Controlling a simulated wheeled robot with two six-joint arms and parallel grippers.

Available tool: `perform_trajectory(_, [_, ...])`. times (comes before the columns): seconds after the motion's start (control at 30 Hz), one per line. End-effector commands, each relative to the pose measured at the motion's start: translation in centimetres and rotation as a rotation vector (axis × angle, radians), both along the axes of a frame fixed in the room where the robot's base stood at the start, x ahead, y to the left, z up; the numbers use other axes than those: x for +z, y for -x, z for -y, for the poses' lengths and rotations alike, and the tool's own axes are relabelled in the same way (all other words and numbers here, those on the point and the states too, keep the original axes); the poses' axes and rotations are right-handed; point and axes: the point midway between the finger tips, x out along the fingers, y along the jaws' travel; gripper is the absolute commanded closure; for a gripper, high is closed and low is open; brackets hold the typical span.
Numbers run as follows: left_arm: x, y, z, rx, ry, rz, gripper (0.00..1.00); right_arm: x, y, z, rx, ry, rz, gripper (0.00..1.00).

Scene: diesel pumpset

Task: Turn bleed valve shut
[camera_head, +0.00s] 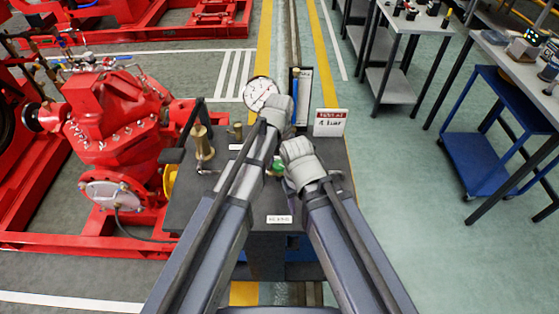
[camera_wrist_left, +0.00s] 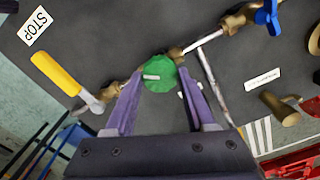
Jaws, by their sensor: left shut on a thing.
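A green round knob (camera_wrist_left: 160,75) with a pale mark sits on a brass-fitted pipe line above a dark bench top. It looks like the bleed valve. My left gripper (camera_wrist_left: 160,82) is shut on it, with one purple finger on each side. In the head view the green knob (camera_head: 278,167) shows only as a small patch between my two arms, and most of my left gripper there is hidden. My right arm comes in from the right beside it, but its gripper fingers do not show.
A yellow-handled lever (camera_wrist_left: 56,73), a STOP label (camera_wrist_left: 34,25) and a blue-handled valve (camera_wrist_left: 268,16) surround the knob. A gauge (camera_head: 260,93) and a "4 bar" sign (camera_head: 330,123) stand at the bench's back. A red pump (camera_head: 112,115) stands left.

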Motion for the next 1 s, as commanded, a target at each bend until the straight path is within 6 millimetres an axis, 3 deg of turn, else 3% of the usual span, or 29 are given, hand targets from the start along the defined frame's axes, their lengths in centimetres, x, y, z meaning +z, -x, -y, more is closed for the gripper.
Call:
perform_trajectory(0.6, [0.0, 0.06, 0.05, -0.576, 0.0, 0.0, 1.0, 0.0, 0.0, 0.0, 0.0, 0.0, 0.0, 0.5])
perform_trajectory(1.0, [0.0, 0.09, 0.07, -0.842, 0.0, 0.0, 1.0, 0.0, 0.0, 0.0, 0.0, 0.0, 0.0, 0.5])
